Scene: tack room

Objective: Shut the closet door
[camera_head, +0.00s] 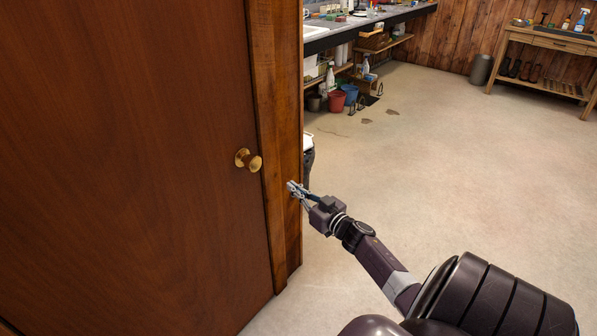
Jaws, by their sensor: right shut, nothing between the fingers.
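The closet door (130,150) is a large reddish-brown wooden panel that fills the left of the head view. Its brass knob (248,160) sits near its right edge. That edge lies along the wooden door frame (276,130), and I see no gap between them. My right gripper (293,188) is shut and empty. It is in front of the frame's right side, below and to the right of the knob; I cannot tell whether it touches the wood. My left gripper is not in view.
A long counter (375,20) with shelves holds bottles and bins beyond the frame. A red bucket (337,101) stands under it. A wooden table (548,42) with boots below is at the back right, beside a dark bin (481,69). The concrete floor (470,160) between is open.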

